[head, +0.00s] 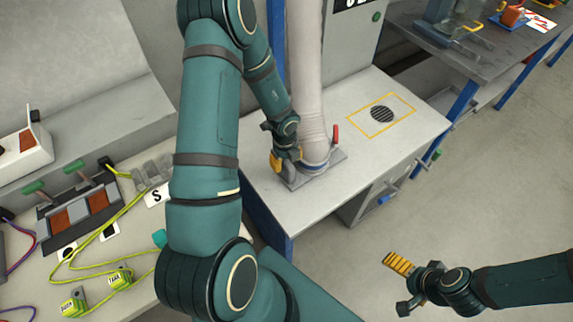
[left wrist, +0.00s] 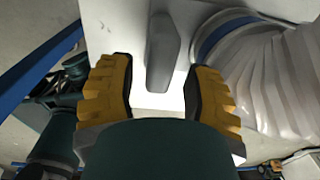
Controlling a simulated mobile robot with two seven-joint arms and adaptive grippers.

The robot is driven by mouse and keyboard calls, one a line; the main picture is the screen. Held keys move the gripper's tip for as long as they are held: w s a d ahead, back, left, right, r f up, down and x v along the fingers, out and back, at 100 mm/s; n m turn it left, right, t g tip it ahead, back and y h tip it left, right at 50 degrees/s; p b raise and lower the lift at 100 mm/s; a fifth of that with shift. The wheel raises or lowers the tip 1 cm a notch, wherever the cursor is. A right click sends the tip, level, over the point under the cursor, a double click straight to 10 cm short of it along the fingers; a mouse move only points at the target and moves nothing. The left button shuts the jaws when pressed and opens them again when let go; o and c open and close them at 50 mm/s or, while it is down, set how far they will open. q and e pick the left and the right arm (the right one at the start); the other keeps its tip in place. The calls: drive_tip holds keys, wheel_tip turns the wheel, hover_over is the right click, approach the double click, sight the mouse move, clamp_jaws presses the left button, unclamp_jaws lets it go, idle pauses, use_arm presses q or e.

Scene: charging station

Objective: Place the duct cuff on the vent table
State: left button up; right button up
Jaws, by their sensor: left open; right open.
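The duct cuff (head: 316,158) is the lower end of a pale ribbed duct (head: 308,75), with a blue ring at its base. It stands upright on a grey plate (head: 302,181) on the left part of the white vent table (head: 310,205). A red lever (head: 335,134) rises beside it. My left gripper (head: 285,160) is open at the cuff's left side. In the left wrist view, a grey bar (left wrist: 163,50) lies between its spread fingers (left wrist: 166,92), with visible gaps either side. My right gripper (head: 394,284) is open and empty over the floor.
A yellow square outline (head: 366,132) surrounds a dark round grille (head: 382,114) on the bare right part of the table. A bench (head: 130,285) with yellow cables stands at left. A dark table (head: 490,60) with tools stands back right. The floor at right is clear.

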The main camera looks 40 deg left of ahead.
use_arm(q)
drive_tip(key=r+p, duration=0.1)
drive_tip(key=r, duration=0.2)
drive_tip(key=r+p, duration=0.1)
drive_tip(key=r, duration=0.3)
drive_tip(key=shift+s+r, duration=0.2)
drive_tip(key=shift+r, duration=0.05)
drive_tip(key=shift+s+d+f+m, duration=0.15)
drive_tip(key=shift+d+f+m, duration=0.05)
drive_tip(key=shift+m, duration=0.5)
drive_tip(key=s+d+f+n+h, duration=0.2)
drive_tip(key=s+d+n, duration=0.2)
drive_tip(key=d+n, duration=0.8)
drive_tip(key=s+d+f+n+h, duration=0.1)
drive_tip(key=s+d+n, duration=0.4)
drive_tip(key=d+n, duration=0.7)
drive_tip(key=shift+d+f+t+h, duration=0.4)
drive_tip(key=shift+d+f, duration=0.05)
drive_tip(key=shift+f, duration=0.2)
drive_tip(key=shift+s, duration=0.1)
